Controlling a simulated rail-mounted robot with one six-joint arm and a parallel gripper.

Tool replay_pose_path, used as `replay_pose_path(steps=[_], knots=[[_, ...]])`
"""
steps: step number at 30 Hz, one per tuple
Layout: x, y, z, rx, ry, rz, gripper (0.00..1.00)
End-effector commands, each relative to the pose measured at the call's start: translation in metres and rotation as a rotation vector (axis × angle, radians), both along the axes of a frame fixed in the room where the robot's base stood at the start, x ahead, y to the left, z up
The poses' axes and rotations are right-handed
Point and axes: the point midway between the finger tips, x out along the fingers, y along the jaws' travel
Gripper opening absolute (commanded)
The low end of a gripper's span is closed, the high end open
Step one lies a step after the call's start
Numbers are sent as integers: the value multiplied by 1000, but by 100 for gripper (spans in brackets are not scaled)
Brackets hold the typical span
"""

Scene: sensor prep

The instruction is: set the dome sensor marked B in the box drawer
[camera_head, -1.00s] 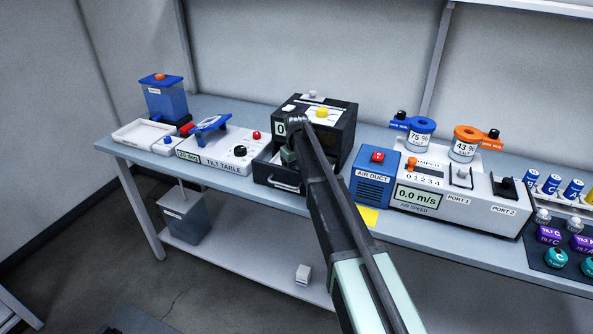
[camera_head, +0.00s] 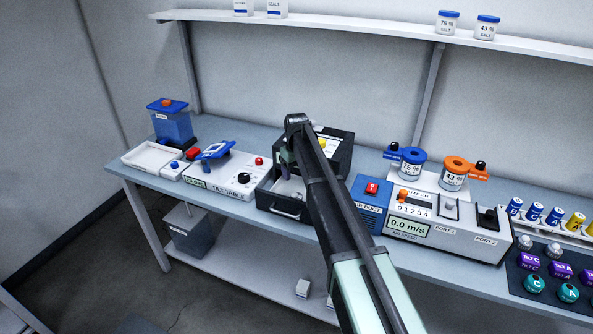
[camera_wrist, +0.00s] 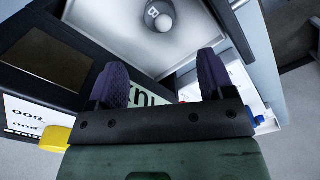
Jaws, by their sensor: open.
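The dome sensor marked B (camera_wrist: 159,20) is a small pale dome with a dark letter B. In the wrist view it sits on the light floor of the open box drawer (camera_wrist: 203,30). The drawer also shows in the head view (camera_head: 274,203), pulled out from the black box (camera_head: 340,150). My gripper (camera_wrist: 163,70) is open, its two dark fingers apart with nothing between them. It hangs above the drawer, clear of the dome. In the head view my arm hides part of the box and my gripper (camera_head: 287,162) shows only partly.
The tilt table (camera_head: 228,182) stands left of the drawer. The blue air duct unit (camera_head: 370,200) is close on the right. Other domes and several cylinders stand at the far right, including a teal dome (camera_head: 534,284). A shelf (camera_head: 350,29) runs above the bench.

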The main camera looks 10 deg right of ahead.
Motion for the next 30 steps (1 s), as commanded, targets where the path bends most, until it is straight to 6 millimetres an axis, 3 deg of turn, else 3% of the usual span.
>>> replay_pose_path(steps=[4,5,7,8,11,12,15,18,21,30], knots=[[-4,0,3,0,0,-2,75],[-11,0,2,0,0,-8,75],[-48,0,2,0,0,-37,75],[-72,0,2,0,1,-59,75],[-179,0,2,0,1,-159,75],[-223,0,2,0,1,-203,75],[-312,0,2,-1,0,-303,75],[-360,0,2,-1,0,-366,75],[-371,-1,2,-1,0,-388,75],[-366,0,2,-1,1,-386,75]])
